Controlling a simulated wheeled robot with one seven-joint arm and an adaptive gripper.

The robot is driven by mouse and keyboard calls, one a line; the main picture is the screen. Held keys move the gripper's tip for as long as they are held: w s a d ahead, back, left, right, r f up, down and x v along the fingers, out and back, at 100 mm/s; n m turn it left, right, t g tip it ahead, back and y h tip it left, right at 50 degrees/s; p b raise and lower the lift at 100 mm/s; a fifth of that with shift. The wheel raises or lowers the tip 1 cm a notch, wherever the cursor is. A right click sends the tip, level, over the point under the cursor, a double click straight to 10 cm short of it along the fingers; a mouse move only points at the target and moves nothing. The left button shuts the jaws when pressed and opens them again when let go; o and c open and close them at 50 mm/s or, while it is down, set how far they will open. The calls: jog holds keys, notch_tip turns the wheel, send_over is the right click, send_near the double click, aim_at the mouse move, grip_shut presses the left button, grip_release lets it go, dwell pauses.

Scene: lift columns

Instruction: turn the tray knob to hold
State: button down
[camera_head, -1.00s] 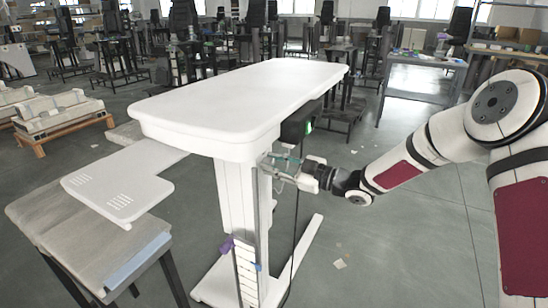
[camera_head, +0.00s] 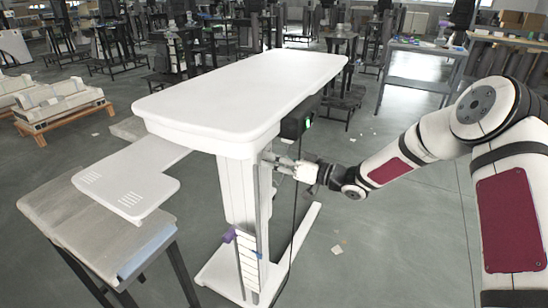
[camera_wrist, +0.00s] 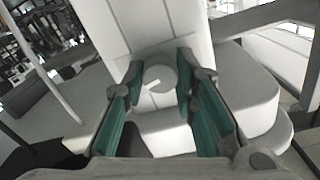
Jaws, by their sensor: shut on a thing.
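The tray knob (camera_wrist: 160,80) is a round, pale grey disc with a light pointer mark toward its lower left, seen in the wrist view. It sits on the pale column (camera_wrist: 140,30) under the table top. My gripper (camera_wrist: 159,74) has its green-padded fingers on either side of the knob and is shut on it. In the head view my gripper (camera_head: 272,158) reaches the right side of the white lift column (camera_head: 236,195), just below the table top (camera_head: 250,85). The knob is hidden there.
A white side tray (camera_head: 130,180) juts out left of the column above a grey padded bench (camera_head: 75,215). A black control box (camera_head: 297,122) hangs under the table's right edge, with a dark cable below it. Open floor (camera_head: 400,230) lies to the right.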

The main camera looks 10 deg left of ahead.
jog(key=shift+f+m, duration=0.1)
jog(key=shift+m, duration=0.5)
jog(key=c, duration=1.3)
grip_release()
jog(key=v, duration=1.2)
jog(key=shift+w, duration=0.1)
